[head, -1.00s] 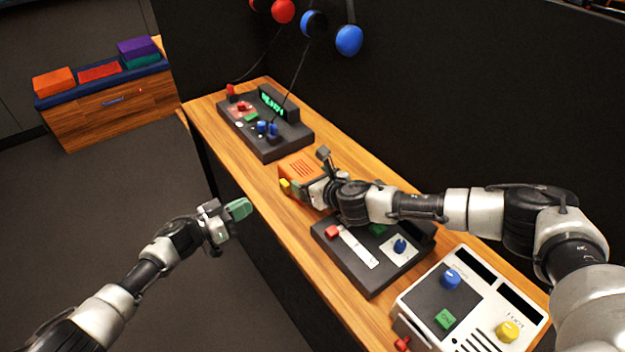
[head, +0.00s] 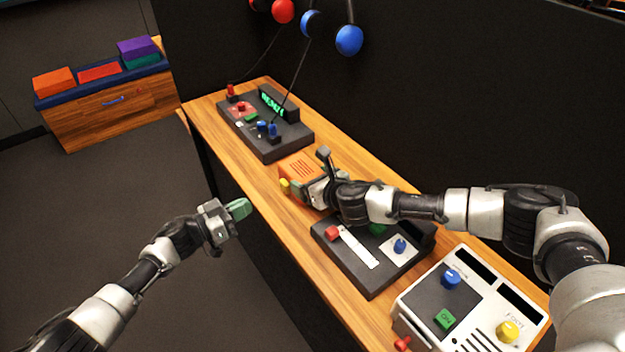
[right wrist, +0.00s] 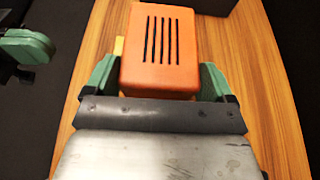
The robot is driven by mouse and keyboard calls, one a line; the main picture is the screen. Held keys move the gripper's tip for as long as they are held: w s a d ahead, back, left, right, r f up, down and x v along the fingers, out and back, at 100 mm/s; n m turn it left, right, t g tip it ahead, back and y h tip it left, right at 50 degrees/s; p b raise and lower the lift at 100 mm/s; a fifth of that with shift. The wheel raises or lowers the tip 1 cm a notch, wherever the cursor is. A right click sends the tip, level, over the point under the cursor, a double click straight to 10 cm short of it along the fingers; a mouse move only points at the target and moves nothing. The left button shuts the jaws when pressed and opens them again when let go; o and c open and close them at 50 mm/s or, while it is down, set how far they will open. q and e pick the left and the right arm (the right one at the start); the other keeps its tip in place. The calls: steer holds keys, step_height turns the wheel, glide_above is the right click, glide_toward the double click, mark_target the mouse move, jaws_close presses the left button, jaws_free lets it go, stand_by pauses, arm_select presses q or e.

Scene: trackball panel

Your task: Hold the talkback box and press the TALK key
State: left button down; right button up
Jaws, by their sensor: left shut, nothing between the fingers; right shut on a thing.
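The talkback box (head: 299,168) is orange with dark slots on top and sits on the wooden desk, between two dark panels. In the right wrist view the box (right wrist: 160,50) is between the two green fingers of my right gripper (right wrist: 158,82), which is shut on its sides. A yellow key, the likely TALK key (head: 285,185), sticks out on the box's left side; its edge also shows in the right wrist view (right wrist: 118,46). My left gripper (head: 241,208) is shut and empty, off the desk's front edge, left of and below the key, apart from it.
A dark panel with a green display (head: 270,125) stands behind the box. A dark slider panel (head: 370,275) and a white panel (head: 420,290) stand in front. Headphones (head: 349,40) hang on the wall. Open floor lies left of the desk (head: 205,118).

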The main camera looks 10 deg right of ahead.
mark_target(273, 204)
arm_select(q)
steer(key=shift+s+a+f+n+t+y, duration=0.1)
steer(key=shift+s+a+n+t+y, duration=0.3)
steer(key=shift+y, duration=1.4)
steer(key=shift+s+a+r+n+t+y, duration=0.1)
steer(key=shift+n+t+y, duration=0.55)
steer(key=shift+y, duration=1.15)
steer(key=shift+s+a+f+n+t+y, duration=0.15)
steer(key=shift+n+t+y, duration=0.35)
steer(key=shift+y, duration=1.3)
steer(key=shift+w+d, duration=0.65)
steer(key=shift+d, duration=0.7)
steer(key=shift+w+d, duration=0.6)
steer(key=shift+d, duration=0.7)
steer(key=shift+w+d, duration=0.65)
steer(key=shift+d, duration=0.7)
steer(key=shift+w+d, duration=0.2)
steer(key=shift+d, duration=0.15)
